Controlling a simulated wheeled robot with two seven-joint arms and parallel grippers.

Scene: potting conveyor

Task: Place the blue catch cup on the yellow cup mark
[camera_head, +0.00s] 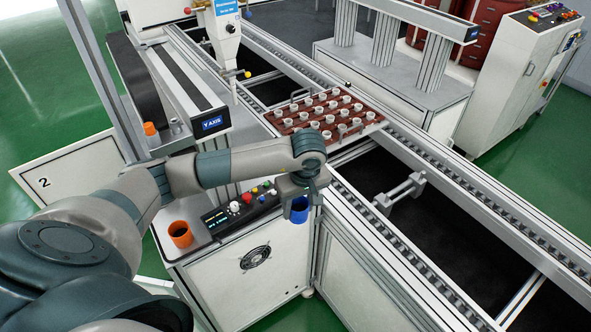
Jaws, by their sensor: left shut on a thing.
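The blue catch cup (299,211) is held in my left gripper (297,197), which is shut on it. The cup hangs in the air and, in this view, shows at the right edge of the control box near the conveyor frame. My left arm comes in from the lower left and reaches across the white cabinet. I cannot see the yellow cup mark; my arm covers part of the area. My right gripper is not in view.
An orange cup (180,234) stands on the cabinet top, left of the control panel (240,208) with its knobs and buttons. A brown tray (355,124) of small white cups sits on the conveyor. The dispenser nozzle (233,90) hangs at the upper middle.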

